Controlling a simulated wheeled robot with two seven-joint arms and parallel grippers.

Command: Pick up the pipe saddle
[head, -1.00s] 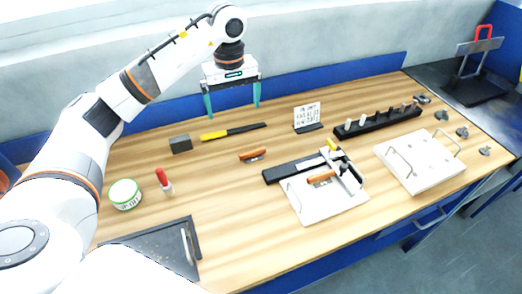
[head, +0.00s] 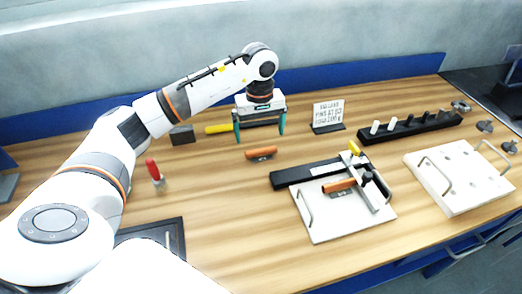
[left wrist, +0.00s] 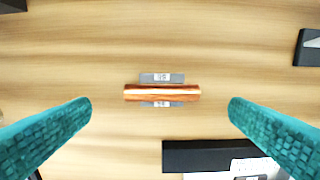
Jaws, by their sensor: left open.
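The pipe saddle (head: 261,153), a small orange-brown rounded piece with grey tabs, lies on the wooden bench top. In the left wrist view the pipe saddle (left wrist: 160,93) is centred and level, with a labelled grey tab on each long side. My left gripper (head: 259,138) points down just above and behind it in the head view, with teal fingers wide open and empty. In the wrist view the fingers stand to the left and right of the saddle, apart from it. A similar orange piece (head: 339,186) lies on the white plate. My right gripper is not in view.
Right of the saddle are a white plate (head: 325,226) with a clamp and a black bar (head: 290,178). A sign (head: 328,114), a black peg rack (head: 425,127) and a white handled block (head: 455,185) stand farther right. A red-topped bottle (head: 154,172) stands left. Bench around the saddle is clear.

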